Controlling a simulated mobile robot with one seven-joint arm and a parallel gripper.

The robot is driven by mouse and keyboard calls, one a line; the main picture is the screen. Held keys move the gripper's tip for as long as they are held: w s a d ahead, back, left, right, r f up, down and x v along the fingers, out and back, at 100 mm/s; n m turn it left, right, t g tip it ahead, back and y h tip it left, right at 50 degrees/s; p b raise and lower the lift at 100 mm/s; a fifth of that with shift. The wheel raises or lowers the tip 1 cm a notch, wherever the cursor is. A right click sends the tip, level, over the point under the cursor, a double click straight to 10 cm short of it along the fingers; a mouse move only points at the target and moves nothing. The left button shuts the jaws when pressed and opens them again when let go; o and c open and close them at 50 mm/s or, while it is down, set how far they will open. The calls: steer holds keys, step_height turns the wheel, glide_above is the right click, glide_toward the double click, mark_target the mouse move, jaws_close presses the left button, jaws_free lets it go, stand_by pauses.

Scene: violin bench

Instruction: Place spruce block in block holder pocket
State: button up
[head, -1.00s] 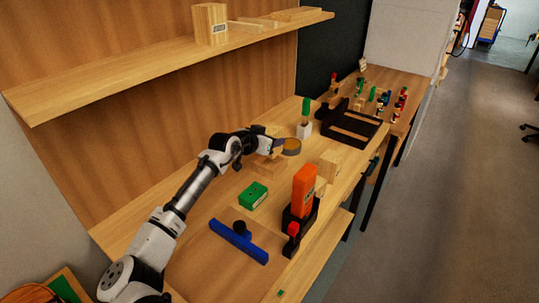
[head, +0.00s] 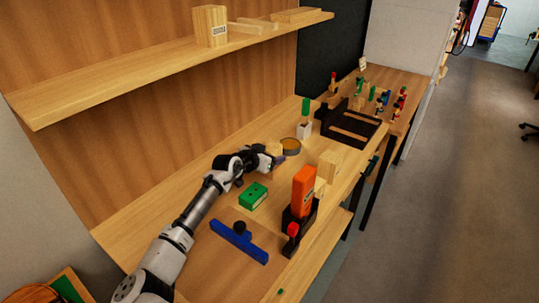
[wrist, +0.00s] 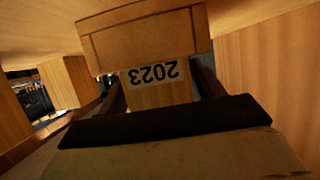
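The spruce block (wrist: 160,92) is pale wood with a "2023" label, upside down in the wrist view. It sits between the two dark fingers of my gripper (wrist: 162,82), which looks shut on it. In the head view the block (head: 273,148) shows beside my gripper (head: 277,158), low over the bench. A wooden piece with a rectangular outline (wrist: 145,38) lies just beyond the block in the wrist view and looks like the block holder. In the head view my arm hides the holder. I cannot tell whether the block is in the pocket.
A round tin (head: 291,146) stands close to the gripper. A green box (head: 253,196), a blue tool (head: 240,243) and an orange tool in a black stand (head: 303,190) are nearer. A wooden block (head: 329,165) stands right. A shelf (head: 150,75) overhangs the bench.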

steer(key=shift+o, duration=0.7)
steer(key=shift+r, duration=0.1)
steer(key=shift+a, duration=0.1)
steer(key=b+v, duration=0.2)
steer(key=v, duration=1)
steer(key=shift+b, duration=0.35)
